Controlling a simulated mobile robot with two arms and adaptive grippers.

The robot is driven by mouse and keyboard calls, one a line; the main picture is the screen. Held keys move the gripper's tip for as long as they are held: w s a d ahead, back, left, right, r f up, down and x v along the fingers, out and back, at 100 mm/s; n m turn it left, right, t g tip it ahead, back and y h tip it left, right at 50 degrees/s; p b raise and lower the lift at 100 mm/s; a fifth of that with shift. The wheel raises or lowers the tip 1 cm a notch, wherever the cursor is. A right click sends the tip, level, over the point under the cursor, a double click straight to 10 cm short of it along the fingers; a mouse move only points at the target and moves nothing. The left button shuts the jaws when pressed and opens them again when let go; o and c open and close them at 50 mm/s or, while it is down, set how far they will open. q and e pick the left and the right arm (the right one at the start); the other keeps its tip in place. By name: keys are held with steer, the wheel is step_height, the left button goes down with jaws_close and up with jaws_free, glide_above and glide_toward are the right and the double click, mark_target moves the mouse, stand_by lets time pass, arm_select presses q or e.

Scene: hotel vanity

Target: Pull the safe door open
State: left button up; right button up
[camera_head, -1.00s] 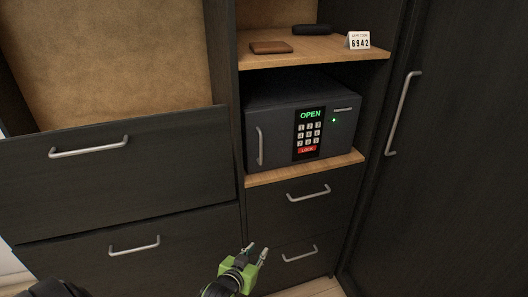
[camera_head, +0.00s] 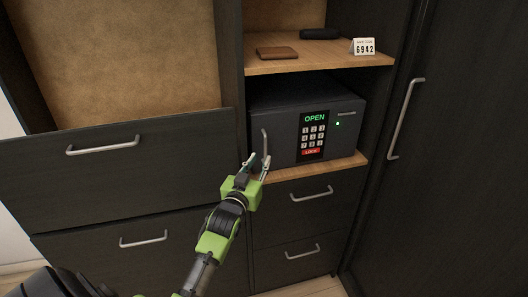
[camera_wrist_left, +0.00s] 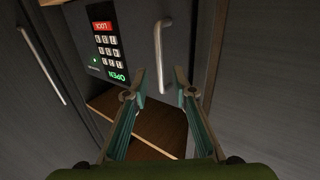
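The safe (camera_head: 281,120) is a dark box on a wooden shelf, with its door closed. Its keypad (camera_head: 312,135) shows a green OPEN display and a red LOCK key. The vertical metal handle (camera_head: 265,143) is on the left of the door. My left gripper (camera_head: 259,160) is open at the handle's lower part. In the left wrist view, which sees the safe upside down, the handle (camera_wrist_left: 159,50) lines up with the gap between the fingertips (camera_wrist_left: 160,78). I cannot tell whether the fingers reach around it. My right gripper is not in view.
The shelf above holds a brown wallet (camera_head: 277,53), a dark case (camera_head: 320,34) and a 6942 card (camera_head: 363,46). A cabinet side panel (camera_head: 238,80) stands close left of the safe. Closed drawers (camera_head: 312,210) are below, and a tall door (camera_head: 470,150) is at right.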

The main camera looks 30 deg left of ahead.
mark_target(265, 152)
arm_select(q)
steer(key=shift+p+x, duration=0.3)
steer(key=shift+x, duration=2.2)
jaws_close()
